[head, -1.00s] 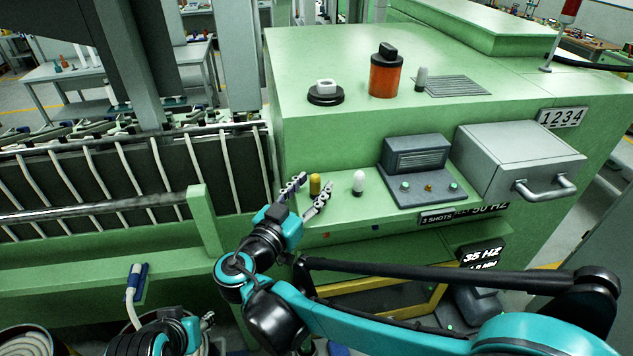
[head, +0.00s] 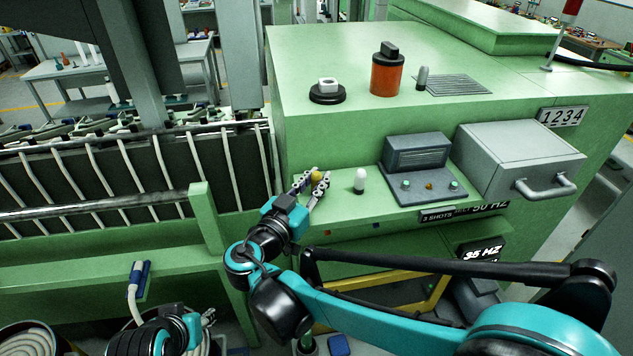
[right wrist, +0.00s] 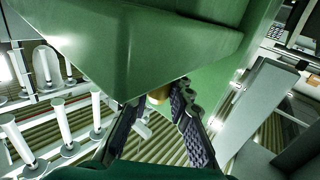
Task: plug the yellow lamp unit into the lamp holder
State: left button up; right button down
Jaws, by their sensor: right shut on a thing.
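The yellow lamp unit (head: 317,176) is on or just above the green ledge of the machine, between the fingers of my right gripper (head: 314,180). The gripper is shut on it and covers its lower part, so I cannot tell whether it touches the ledge. In the right wrist view a small part of the yellow lamp unit (right wrist: 157,97) shows between the dark fingers. A black round base with a white top (head: 327,91), possibly the lamp holder, stands on the machine's upper surface. My left gripper (head: 208,318) is low at the bottom left, small and partly hidden.
A white lamp (head: 360,181) stands right of my right gripper on the ledge. A grey control panel (head: 425,185) and a grey box with a handle (head: 520,160) are further right. An orange canister (head: 386,75) and a small grey peg (head: 422,78) stand on top.

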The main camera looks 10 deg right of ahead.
aim_at(318, 173)
jog(key=r, duration=0.4)
jog(key=shift+s+d+r, duration=0.1)
jog(key=shift+d+r, duration=0.05)
jog(key=shift+d, duration=0.05)
jog(key=s+d+r, duration=0.5)
jog(key=d+r, duration=0.1)
jog(key=d, duration=0.3)
jog(key=w+a+r+n+t+y+p, duration=0.1)
jog(key=w+a+r+n+y+p, duration=0.1)
jog(key=w+r, duration=0.6)
jog(key=w+a+r+n+t+y+p, duration=0.1)
jog(key=w+r+y+p, duration=0.3)
jog(key=w, duration=0.9)
notch_tip(318, 173, up, 4)
jog(key=n+t+p, duration=0.1)
jog(key=p, duration=0.2)
jog(key=shift+a+r+n+y, duration=0.25)
jog(key=shift+a+n+y, duration=0.1)
jog(key=shift+n+y, duration=0.05)
jog(key=shift+f, duration=0.1)
jog(key=shift+f+b, duration=2.05)
jog(key=shift+f, duration=0.8)
jog(key=shift+f+b, duration=0.95)
jog(key=shift+f, duration=0.4)
